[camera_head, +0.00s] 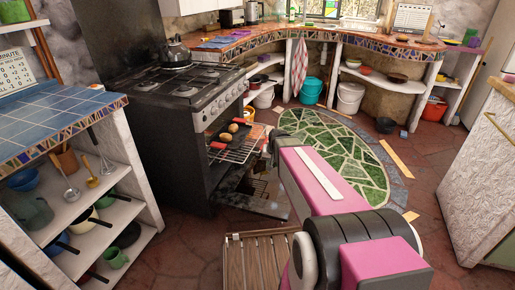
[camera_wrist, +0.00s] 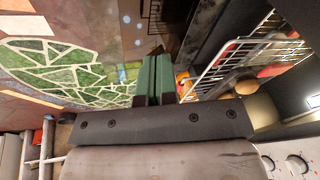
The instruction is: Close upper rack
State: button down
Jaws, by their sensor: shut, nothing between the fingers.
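The upper rack (camera_head: 238,154) is a wire rack that sticks out of the open black oven (camera_head: 165,135), over the lowered oven door (camera_head: 250,192). In the wrist view the rack (camera_wrist: 232,62) runs along the right side. A red pan (camera_head: 218,145) and round brown food items (camera_head: 233,128) are at the rack. My gripper's green fingers (camera_wrist: 153,78) are together and empty, left of the rack's outer edge in the wrist view. In the head view my gripper (camera_head: 268,146) is near the rack's right end, mostly hidden behind my arm. I cannot tell whether it touches the rack.
A wooden slatted stool or chair (camera_head: 258,262) stands at the lower middle. A green oval mosaic (camera_head: 320,150) lies on the red floor to the right. Open shelves (camera_head: 100,225) with dishes are at left. A white cabinet (camera_head: 480,185) is at right. The middle floor is mostly clear.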

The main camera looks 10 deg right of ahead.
aim_at(214, 139)
jog(key=w+a+r+m+t+y, duration=0.15)
jog(key=w+t, duration=0.25)
jog(key=w, duration=1.2)
jog(key=x, duration=1)
jog(key=shift+d+f+m, duration=0.2)
jog(key=shift+d+m, duration=0.1)
jog(key=shift+m, duration=0.15)
jog(key=w+a, duration=0.4)
jog(key=a, duration=0.4)
jog(key=w+a, duration=0.4)
jog(key=a, duration=0.4)
jog(key=w+a, duration=0.3)
jog(key=a, duration=0.5)
jog(key=shift+w, duration=0.4)
jog(key=shift+a, duration=0.1)
